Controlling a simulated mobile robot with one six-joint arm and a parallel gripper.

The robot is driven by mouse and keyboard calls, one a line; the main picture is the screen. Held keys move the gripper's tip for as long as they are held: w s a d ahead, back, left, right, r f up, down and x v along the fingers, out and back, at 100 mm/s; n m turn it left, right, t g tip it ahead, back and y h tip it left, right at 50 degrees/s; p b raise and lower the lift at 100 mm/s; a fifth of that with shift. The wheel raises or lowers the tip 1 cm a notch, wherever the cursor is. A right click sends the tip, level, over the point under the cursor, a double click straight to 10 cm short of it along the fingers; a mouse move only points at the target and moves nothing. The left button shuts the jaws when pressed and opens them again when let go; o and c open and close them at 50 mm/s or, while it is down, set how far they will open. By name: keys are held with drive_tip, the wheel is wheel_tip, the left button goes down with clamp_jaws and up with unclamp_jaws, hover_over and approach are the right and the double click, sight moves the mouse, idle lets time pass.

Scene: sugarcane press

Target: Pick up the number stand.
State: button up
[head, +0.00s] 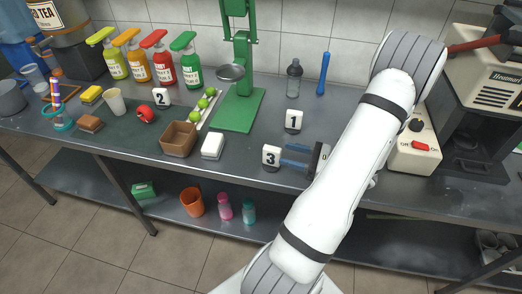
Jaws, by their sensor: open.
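Three number stands, white cards on dark bases, stand on the steel counter in the head view: stand 3 (271,157) near the front edge, stand 1 (293,121) behind it to the right, and stand 2 (161,97) further left. My gripper (284,155) shows at the end of my white arm, low by the counter, with its blue fingers pointing left. The fingers are apart and nothing shows between them. Their tips are just right of stand 3; I cannot tell whether they touch it. Part of the gripper is hidden behind my arm.
A brown box (179,139) and a white block (213,146) lie left of stand 3. A green press (240,105) stands behind them. A grey bottle (294,82) and a blue tool (323,74) are at the back. A machine (416,150) with a red switch is at right.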

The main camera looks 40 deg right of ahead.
sight(266, 146)
drive_tip(key=shift+w, duration=0.25)
drive_tip(key=x, duration=0.3)
drive_tip(key=p+x, duration=0.1)
drive_tip(key=x, duration=0.3)
drive_tip(key=shift+w+a+f, duration=0.1)
drive_tip(key=shift+w+f, duration=0.1)
drive_tip(key=shift+c, duration=0.6)
clamp_jaws()
